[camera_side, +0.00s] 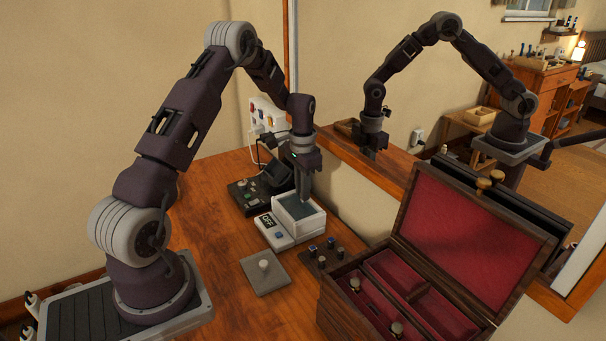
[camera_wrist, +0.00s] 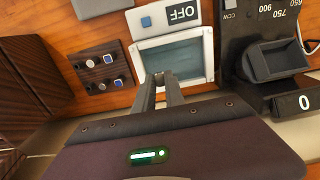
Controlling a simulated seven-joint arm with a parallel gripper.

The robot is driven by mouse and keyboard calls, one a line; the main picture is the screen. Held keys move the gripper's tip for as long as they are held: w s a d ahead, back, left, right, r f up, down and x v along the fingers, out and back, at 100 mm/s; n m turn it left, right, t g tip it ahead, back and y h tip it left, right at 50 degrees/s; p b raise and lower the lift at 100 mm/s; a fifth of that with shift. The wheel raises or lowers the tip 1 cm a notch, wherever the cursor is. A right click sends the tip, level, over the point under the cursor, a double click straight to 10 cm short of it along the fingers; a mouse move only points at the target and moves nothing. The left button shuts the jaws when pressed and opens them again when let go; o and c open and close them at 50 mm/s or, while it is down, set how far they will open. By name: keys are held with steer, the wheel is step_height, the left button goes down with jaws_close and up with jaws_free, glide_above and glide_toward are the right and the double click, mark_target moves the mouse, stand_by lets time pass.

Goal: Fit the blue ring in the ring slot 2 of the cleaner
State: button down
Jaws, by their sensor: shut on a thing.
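The cleaner (camera_side: 281,237) is a white box with an OFF display, a blue button and an open tank. In the wrist view the cleaner (camera_wrist: 202,33) lies just beyond the fingers, its grey-green tank facing me. My gripper (camera_side: 304,196) points down over the tank in the side view. In the wrist view my gripper's (camera_wrist: 160,80) narrow fingers are close together at the tank's near rim. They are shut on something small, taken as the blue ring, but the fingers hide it. The ring slots cannot be made out.
A dark wooden block (camera_wrist: 93,73) with several small blue- and dark-topped pieces stands beside the cleaner. A black device (camera_side: 247,197) stands behind it. An open red-lined jewellery box (camera_side: 335,313) is at front right. A grey plate (camera_side: 266,279) with a knob lies in front. A mirror stands behind.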

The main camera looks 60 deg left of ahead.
steer(key=shift+f, duration=2.45)
steer(key=shift+f, duration=1.1)
stand_by(0.4)
steer(key=c, duration=1.3)
jaws_free()
step_height(320, 180, up, 7)
steer(key=shift+r, duration=0.1)
